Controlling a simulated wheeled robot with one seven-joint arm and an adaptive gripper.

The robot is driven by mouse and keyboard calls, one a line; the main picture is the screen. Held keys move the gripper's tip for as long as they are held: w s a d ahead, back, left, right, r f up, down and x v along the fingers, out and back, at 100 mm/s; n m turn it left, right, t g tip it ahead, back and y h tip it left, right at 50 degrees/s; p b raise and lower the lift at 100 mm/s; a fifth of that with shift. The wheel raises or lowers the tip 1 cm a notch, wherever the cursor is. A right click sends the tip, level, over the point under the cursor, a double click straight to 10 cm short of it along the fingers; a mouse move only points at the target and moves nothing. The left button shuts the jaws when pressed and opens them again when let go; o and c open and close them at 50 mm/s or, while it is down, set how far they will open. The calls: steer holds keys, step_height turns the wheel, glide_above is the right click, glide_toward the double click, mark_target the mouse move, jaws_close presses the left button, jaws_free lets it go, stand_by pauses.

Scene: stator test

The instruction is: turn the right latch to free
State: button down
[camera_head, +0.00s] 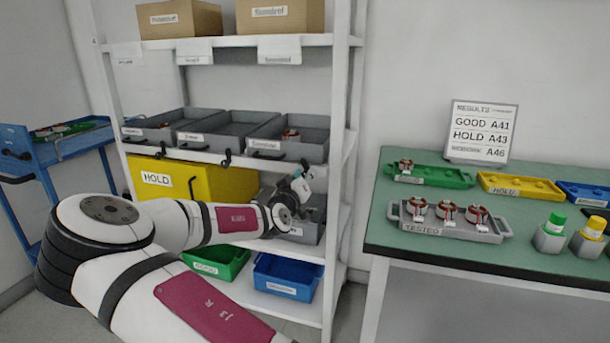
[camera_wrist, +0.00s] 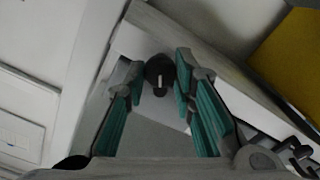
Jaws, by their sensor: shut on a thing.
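The right latch (camera_wrist: 158,70) is a black round knob with a pale mark on it, between the tips of my gripper's teal-padded fingers in the wrist view. My gripper (camera_head: 302,174) is at the right end of the middle shelf's front edge in the head view, just below the right grey bin (camera_head: 312,150). It is shut on the latch, whose outer part shows between the fingers. The latch's exact turn angle is hard to tell. The middle latch (camera_head: 227,158) and the left latch (camera_head: 160,150) are black and hang at the same shelf edge.
A yellow HOLD bin (camera_head: 215,184) stands on the shelf below, left of my gripper. Green (camera_head: 222,262) and blue bins (camera_head: 284,278) sit lower. The rack's right post (camera_head: 337,150) is close to my gripper. A green-topped table (camera_head: 385,225) with trays stands right.

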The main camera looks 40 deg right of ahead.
steer(key=n, duration=0.6)
steer(key=n+p, duration=0.1)
steer(key=n, duration=0.4)
steer(key=shift+w+a+f+n, duration=0.1)
steer(key=shift+f+n, duration=0.05)
steer(key=shift+n, duration=0.25)
stand_by(0.3)
steer(key=c, duration=1.3)
jaws_free()
steer(key=shift+c, duration=0.2)
steer(key=v, duration=1.2)
